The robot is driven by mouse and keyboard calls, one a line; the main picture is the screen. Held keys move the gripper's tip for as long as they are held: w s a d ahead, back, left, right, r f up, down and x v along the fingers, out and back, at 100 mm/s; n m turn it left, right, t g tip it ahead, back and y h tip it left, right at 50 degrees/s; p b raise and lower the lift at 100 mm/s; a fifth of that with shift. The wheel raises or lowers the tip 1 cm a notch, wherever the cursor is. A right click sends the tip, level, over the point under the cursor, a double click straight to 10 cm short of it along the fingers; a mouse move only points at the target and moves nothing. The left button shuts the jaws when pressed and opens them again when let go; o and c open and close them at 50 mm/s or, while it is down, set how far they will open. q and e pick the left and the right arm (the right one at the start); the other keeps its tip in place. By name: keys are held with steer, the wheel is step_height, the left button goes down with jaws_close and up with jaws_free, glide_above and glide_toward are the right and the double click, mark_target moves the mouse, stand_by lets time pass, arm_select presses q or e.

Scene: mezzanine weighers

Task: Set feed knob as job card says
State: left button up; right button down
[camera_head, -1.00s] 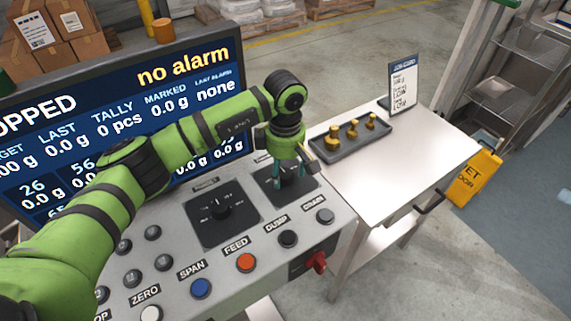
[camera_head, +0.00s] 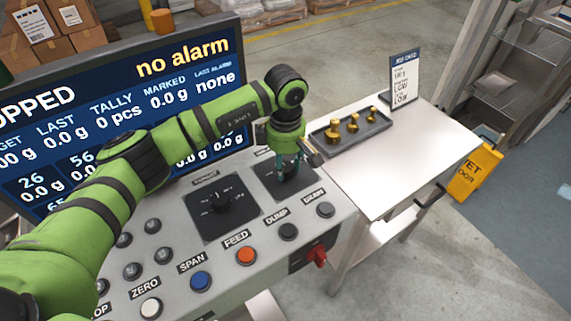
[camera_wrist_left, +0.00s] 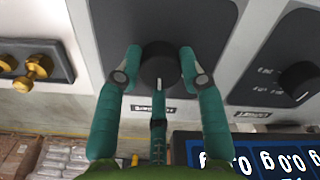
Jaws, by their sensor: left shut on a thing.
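My left gripper (camera_head: 289,170) points down at the right-hand dial plate of the console. In the left wrist view its green fingers (camera_wrist_left: 161,65) are shut on a round black knob (camera_wrist_left: 159,72), one finger on each side. The knob has a white pointer line toward the bottom of that picture. Its label (camera_wrist_left: 150,109) is partly covered and I cannot read it. The job card (camera_head: 404,82) stands upright on the side table; "100 g" and two "LOW" entries seem legible, the rest is too small. My right gripper is not in view.
A second black knob (camera_head: 217,203) sits to the left. An orange FEED button (camera_head: 246,256) and other buttons line the console front, with a red switch (camera_head: 318,256) at its corner. A tray of brass weights (camera_head: 352,142) lies on the table (camera_head: 400,160). The screen (camera_head: 120,110) reads "no alarm".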

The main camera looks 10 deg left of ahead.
arm_select(q)
steer(key=n+b, duration=0.3)
steer(key=shift+f, duration=0.3)
steer(key=n+b, duration=0.2)
steer(key=shift+n, duration=0.4)
steer(key=n+b, duration=0.2)
steer(key=n, duration=0.1)
steer(key=shift+r+n+b, duration=0.15)
steer(key=shift+n+b, duration=0.7)
steer(key=shift+n, duration=0.35)
steer(key=o, duration=1.1)
steer(key=shift+o, duration=0.2)
steer(key=shift+r, duration=0.1)
